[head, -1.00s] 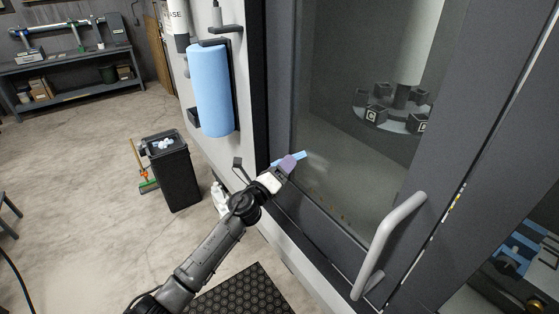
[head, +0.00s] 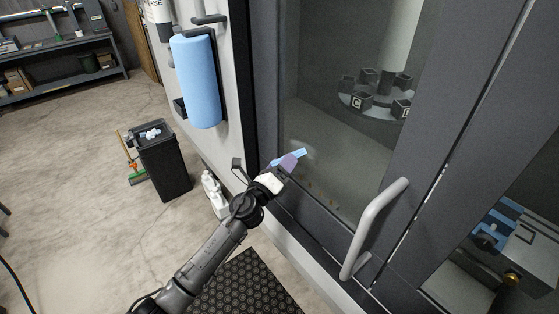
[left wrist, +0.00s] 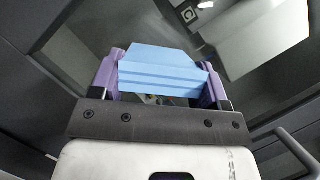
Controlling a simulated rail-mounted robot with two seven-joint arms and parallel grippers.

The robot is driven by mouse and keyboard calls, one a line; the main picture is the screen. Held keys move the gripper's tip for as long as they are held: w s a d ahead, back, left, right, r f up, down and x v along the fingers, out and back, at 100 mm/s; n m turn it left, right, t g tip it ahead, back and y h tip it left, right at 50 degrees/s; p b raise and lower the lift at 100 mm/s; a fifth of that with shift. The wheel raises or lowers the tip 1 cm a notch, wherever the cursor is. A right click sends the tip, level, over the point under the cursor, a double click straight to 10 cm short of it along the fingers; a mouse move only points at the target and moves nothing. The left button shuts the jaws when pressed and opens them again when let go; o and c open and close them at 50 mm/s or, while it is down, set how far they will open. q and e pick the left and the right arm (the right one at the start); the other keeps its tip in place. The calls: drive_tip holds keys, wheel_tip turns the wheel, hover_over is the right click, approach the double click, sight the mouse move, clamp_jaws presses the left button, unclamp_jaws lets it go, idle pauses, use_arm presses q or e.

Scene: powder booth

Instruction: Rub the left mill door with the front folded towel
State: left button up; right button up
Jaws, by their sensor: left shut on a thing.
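The left mill door (head: 262,95) is a dark grey framed door with a large window and a pale bar handle (head: 372,230). My left gripper (head: 289,163) is at the lower left of its window. The gripper is shut on a folded light blue towel (head: 303,154). In the left wrist view the towel (left wrist: 160,75) lies between the purple fingers of the gripper (left wrist: 160,85), with its far edge toward the window. I cannot tell whether the towel touches the glass. My right gripper is not in view.
A blue paper roll (head: 195,80) hangs on the wall left of the door. A black bin (head: 163,165) and white bottles (head: 213,190) stand on the floor, with a black mat (head: 247,288) below. Behind the glass is a tool carousel (head: 365,103).

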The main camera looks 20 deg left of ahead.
use_arm(q)
drive_tip(key=shift+s+d+p, duration=1.25)
drive_tip(key=shift+s+d, duration=1)
drive_tip(key=shift+d, duration=0.7)
drive_tip(key=shift+w+a+r+b, duration=0.25)
drive_tip(key=shift+w+a, duration=0.55)
drive_tip(key=shift+a, duration=0.2)
drive_tip(key=shift+w+a+r+b, duration=0.15)
drive_tip(key=shift+w+a+b, duration=0.15)
drive_tip(key=shift+w+a, duration=0.6)
drive_tip(key=shift+w+a+r+b, duration=0.25)
drive_tip(key=shift+w+a, duration=0.4)
drive_tip(key=shift+a, duration=0.5)
drive_tip(key=w+a+b, duration=0.4)
drive_tip(key=a, duration=0.1)
drive_tip(key=shift+a, duration=0.3)
